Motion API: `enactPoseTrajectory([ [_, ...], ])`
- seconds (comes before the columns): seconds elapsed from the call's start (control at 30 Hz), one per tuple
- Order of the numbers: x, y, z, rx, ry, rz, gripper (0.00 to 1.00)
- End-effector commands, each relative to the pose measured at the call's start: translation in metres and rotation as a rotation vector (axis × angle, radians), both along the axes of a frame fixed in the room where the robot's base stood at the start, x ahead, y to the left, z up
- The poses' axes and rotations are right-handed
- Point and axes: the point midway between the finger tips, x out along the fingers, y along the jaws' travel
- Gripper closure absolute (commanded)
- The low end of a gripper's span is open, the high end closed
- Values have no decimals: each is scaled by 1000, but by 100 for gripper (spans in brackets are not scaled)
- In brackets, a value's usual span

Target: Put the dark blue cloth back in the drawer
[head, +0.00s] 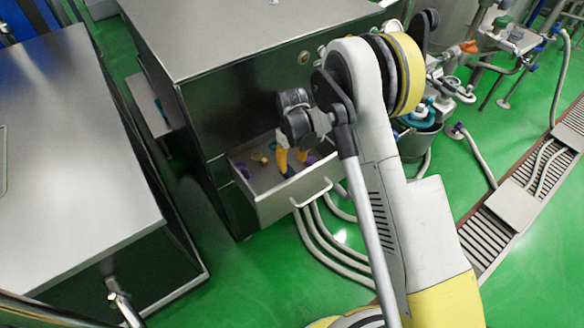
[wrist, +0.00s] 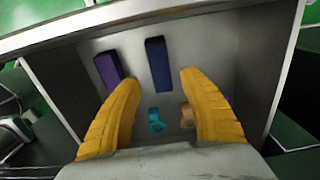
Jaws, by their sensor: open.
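A dark blue folded cloth (wrist: 158,63) lies flat on the drawer floor in the wrist view, near the front wall. In the head view only a small dark patch of it shows by my fingers. The drawer (head: 272,200) is pulled out of the steel cabinet. It shows in the wrist view (wrist: 262,62) as a pale tray. My gripper (head: 292,165) points down into the drawer, yellow fingers apart. In the wrist view my gripper (wrist: 160,80) has its fingertips on either side of the near end of the cloth, with nothing held. Whether they touch the drawer floor is unclear.
A purple block (wrist: 108,70) lies left of the cloth, a teal piece (wrist: 156,122) and a tan piece (wrist: 187,117) between my fingers. The drawer walls are close around. The steel cabinet (head: 230,35) stands behind; hoses (head: 325,240) run below the drawer.

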Motion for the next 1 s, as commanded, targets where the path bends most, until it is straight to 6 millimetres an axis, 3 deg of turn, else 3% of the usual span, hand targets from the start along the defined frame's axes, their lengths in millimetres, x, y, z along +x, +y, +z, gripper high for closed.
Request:
enactPoseTrajectory([
  [0.03,0,0,15,0,0,0,50],
  [0.2,0,0,40,0,0,0,50],
  [0.57,-1,-4,62,3,-10,-11,50],
  [0.67,-4,-14,95,12,-40,-41,50],
  [0.77,-13,-33,145,26,-90,-93,50],
  [0.9,-40,-62,215,51,-173,-175,50],
  [1.0,-66,-83,256,69,-234,-233,50],
])
